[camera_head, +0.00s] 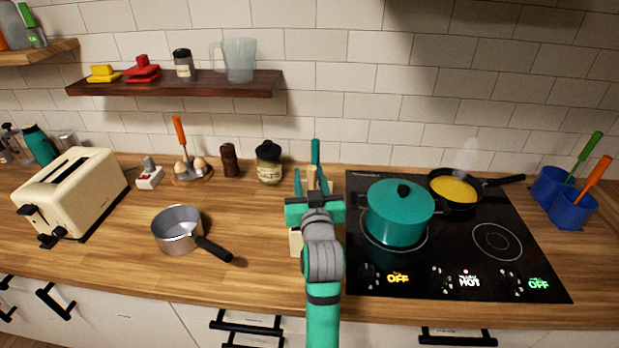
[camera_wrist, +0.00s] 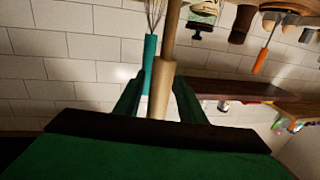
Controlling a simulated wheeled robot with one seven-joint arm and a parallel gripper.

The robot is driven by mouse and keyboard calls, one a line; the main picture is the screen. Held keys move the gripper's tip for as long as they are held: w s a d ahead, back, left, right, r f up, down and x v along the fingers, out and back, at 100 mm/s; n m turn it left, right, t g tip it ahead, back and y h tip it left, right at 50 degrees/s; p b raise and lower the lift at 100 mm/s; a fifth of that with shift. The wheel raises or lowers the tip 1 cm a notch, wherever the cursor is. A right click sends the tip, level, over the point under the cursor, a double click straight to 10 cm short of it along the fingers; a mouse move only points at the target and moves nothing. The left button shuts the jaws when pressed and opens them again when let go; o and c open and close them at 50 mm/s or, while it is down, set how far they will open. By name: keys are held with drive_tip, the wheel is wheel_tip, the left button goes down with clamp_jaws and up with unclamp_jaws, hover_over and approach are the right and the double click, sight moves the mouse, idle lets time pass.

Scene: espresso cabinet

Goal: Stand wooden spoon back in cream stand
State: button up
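The wooden spoon's tan handle (camera_wrist: 161,90) runs between my gripper's two green fingers (camera_wrist: 158,95) in the wrist view, which is upside down. Narrow gaps show on both sides, so my gripper looks open around the handle. In the head view, the handle (camera_head: 311,178) rises between the spread fingers of my gripper (camera_head: 311,184). The cream stand (camera_head: 296,243) is on the counter, mostly hidden behind my gripper and arm. The spoon's lower end is hidden, so I cannot tell whether it is inside the stand.
A teal-handled whisk (camera_wrist: 150,55) is close beside the spoon. The black cooktop (camera_head: 480,275) with a teal pot (camera_head: 397,213) is just right. A saucepan (camera_head: 180,230) and a glass jar (camera_head: 269,165) are left. Some counter between saucepan and stand is clear.

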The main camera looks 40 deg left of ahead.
drive_tip(key=v, duration=1.2)
drive_tip(key=shift+d, duration=0.15)
drive_tip(key=s+d+f+m+t+h, duration=0.1)
drive_tip(key=s+d+f+m+h, duration=0.25)
drive_tip(key=d+f, duration=0.6)
drive_tip(key=s+d+f+m+t+h, duration=0.2)
drive_tip(key=s+d+f+m+h, duration=0.15)
drive_tip(key=d+f, duration=0.55)
drive_tip(key=s+d+f+h, duration=0.2)
drive_tip(key=s+d, duration=0.4)
drive_tip(key=s, duration=0.5)
drive_tip(key=s+d+f+m+h, duration=0.1)
drive_tip(key=s+d+f+h, duration=0.2)
drive_tip(key=s, duration=0.9)
drive_tip(key=d+f, duration=0.2)
drive_tip(key=d, duration=0.1)
drive_tip(key=shift+s+f+m+g, duration=0.25)
drive_tip(key=shift+s+m+g, duration=0.05)
drive_tip(key=shift+g, duration=0.1)
drive_tip(key=shift+w, duration=0.1)
